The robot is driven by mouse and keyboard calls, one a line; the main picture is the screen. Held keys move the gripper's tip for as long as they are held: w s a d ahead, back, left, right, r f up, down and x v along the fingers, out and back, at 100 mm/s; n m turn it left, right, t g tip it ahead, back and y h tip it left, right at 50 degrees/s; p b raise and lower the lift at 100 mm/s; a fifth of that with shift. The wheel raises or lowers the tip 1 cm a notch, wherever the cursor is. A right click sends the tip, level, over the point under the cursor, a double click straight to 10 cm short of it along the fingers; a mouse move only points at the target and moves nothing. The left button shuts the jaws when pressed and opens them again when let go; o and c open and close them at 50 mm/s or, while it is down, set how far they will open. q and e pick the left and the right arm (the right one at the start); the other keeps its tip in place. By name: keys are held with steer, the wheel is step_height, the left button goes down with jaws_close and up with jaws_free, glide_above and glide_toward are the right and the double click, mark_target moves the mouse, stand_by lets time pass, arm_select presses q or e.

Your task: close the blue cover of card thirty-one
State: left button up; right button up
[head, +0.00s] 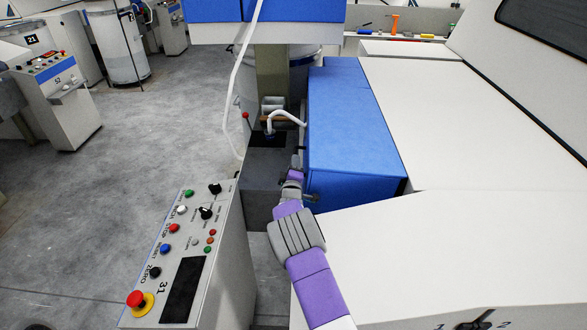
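The control panel marked 31 (196,240) stands at the lower middle, so this is card thirty-one. A blue cover (350,125) with a flat top and a front face sits against the left side of the white machine body. I cannot tell how far open it is. My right arm reaches up from the bottom. Its gripper (297,165) is at the cover's left edge, small and partly lost against dark parts. I cannot tell whether it touches the cover or whether its fingers are open. My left gripper is not in view.
Another blue panel (265,9) spans the top. A white tube (238,95) hangs below it. White machine tops (460,250) fill the right. Tools (395,24) lie on a far ledge. Grey floor (150,150) is open at left, with other machines (55,95) beyond.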

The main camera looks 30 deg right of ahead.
step_height(320, 180, up, 10)
steer(key=shift+f+p, duration=0.25)
steer(key=shift+p, duration=0.1)
steer(key=shift+s, duration=0.15)
steer(key=v, duration=0.8)
steer(key=shift+s+a, duration=0.15)
steer(key=shift+s, duration=0.05)
stand_by(0.5)
stand_by(0.5)
